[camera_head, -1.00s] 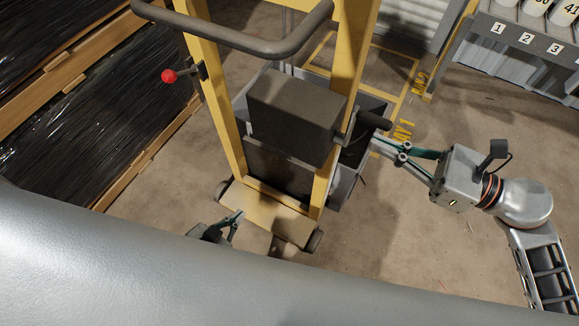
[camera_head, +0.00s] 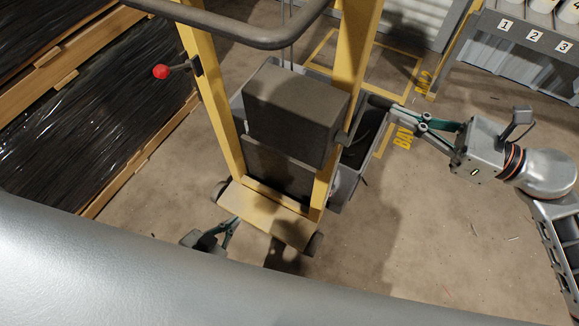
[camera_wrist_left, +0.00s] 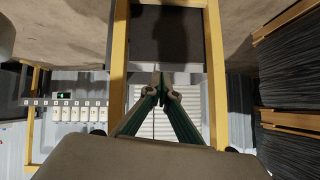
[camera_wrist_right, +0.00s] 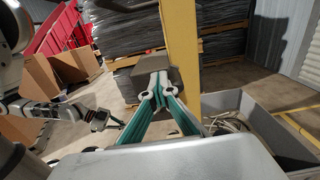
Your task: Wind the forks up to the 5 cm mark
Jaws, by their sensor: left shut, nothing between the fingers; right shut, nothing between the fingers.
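The hand stacker has a yellow mast (camera_head: 347,60) and a dark box-shaped housing (camera_head: 290,115) between its uprights. In the right wrist view the shut fingertips (camera_wrist_right: 153,85) overlap a grey block. My left gripper (camera_head: 234,222) is shut and empty, low by the yellow base plate (camera_head: 270,215). In the left wrist view its fingertips (camera_wrist_left: 161,88) are between the uprights. No height mark is readable; the forks are hidden.
A grey bin (camera_head: 343,190) stands behind the mast. Wrapped dark stacks (camera_head: 60,130) fill the left. A numbered rack (camera_head: 525,45) stands back right.

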